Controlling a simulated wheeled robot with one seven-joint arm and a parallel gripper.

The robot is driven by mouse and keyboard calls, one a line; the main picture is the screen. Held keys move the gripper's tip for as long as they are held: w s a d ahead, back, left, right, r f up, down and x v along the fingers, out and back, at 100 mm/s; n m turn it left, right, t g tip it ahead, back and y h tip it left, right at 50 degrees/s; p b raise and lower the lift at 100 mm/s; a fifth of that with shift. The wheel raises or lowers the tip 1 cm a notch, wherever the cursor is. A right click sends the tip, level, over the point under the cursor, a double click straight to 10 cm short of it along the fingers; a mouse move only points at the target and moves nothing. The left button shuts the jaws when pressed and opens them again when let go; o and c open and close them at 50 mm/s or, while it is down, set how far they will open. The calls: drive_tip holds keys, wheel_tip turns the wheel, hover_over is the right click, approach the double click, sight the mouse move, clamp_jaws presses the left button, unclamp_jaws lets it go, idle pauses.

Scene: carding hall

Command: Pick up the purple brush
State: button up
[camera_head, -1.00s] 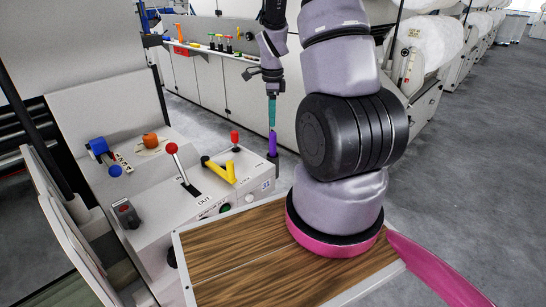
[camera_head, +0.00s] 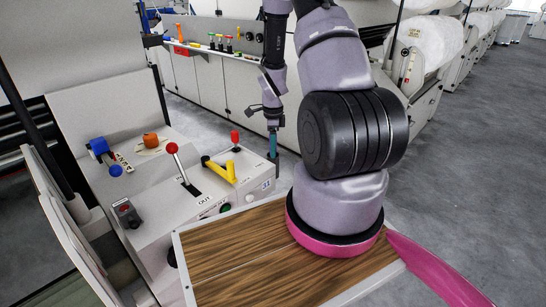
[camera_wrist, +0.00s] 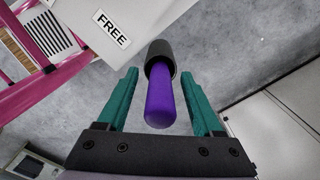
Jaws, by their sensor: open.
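The purple brush (camera_wrist: 160,98) shows in the wrist view as a smooth purple handle with a rounded end. Its far end sits in a dark round holder (camera_wrist: 159,54). My gripper (camera_wrist: 160,74) is open, with one teal finger on each side of the handle and a visible gap on both sides. In the head view my gripper (camera_head: 273,150) points down beside the right end of the grey control console. The brush is hidden behind the fingers there.
The console (camera_head: 170,225) carries a red-knobbed lever (camera_head: 173,149), a yellow handle (camera_head: 220,169) and a second red knob (camera_head: 235,136), close left of my gripper. A wall of grey cabinets (camera_head: 213,86) stands behind. Grey floor (camera_head: 455,160) lies open to the right.

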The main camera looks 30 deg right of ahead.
clamp_jaws()
drive_tip(key=shift+r, duration=0.1)
